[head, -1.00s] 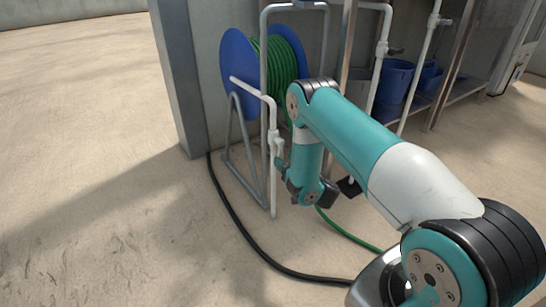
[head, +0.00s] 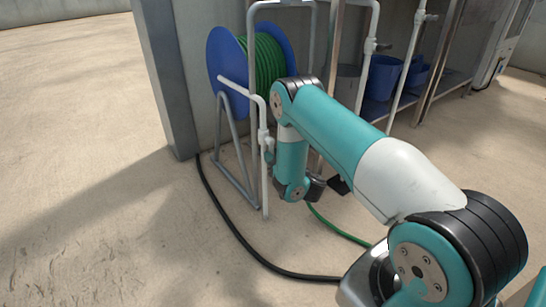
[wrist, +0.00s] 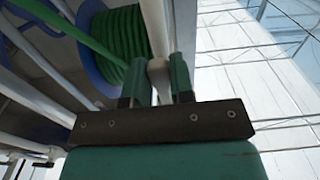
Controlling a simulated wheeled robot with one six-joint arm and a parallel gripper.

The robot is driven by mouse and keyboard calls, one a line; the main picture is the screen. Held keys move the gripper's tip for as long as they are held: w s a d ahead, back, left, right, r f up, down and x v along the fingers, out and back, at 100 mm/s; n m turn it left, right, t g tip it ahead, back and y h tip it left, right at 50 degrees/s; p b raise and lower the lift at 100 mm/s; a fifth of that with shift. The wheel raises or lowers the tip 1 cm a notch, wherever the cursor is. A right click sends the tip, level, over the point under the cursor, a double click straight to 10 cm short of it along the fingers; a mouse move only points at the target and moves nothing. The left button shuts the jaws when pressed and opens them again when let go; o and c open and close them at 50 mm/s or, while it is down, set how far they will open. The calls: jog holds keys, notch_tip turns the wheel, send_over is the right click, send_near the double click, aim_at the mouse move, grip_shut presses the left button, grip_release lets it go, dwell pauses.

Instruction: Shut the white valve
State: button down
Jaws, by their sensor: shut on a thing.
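The white valve (head: 263,137) is on a thin white upright pipe in front of the hose reel. In the wrist view, a pale, narrow part of the valve (wrist: 160,78) sits between the two green fingers of my gripper (wrist: 159,64). My gripper is shut on this part, which looks like its handle. The white pipe (wrist: 153,22) rises just beyond the fingertips. In the head view my gripper (head: 270,158) is beside the pipe, partly hidden by my wrist. The handle's exact angle is hard to tell.
A blue reel (head: 224,65) with green hose (head: 268,62) stands behind the pipe on a grey frame. A black hose (head: 222,222) and a green hose run across the floor. Blue buckets (head: 382,77) sit on a shelf at right. The floor at left is clear.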

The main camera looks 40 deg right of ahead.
jog(key=shift+d, duration=0.1)
jog(key=d+r+n+p, duration=0.5)
jog(key=n+p, duration=0.2)
jog(key=n, duration=1)
jog(key=shift+n, duration=0.4)
dwell(0.4)
jog(key=c, duration=1)
grip_release()
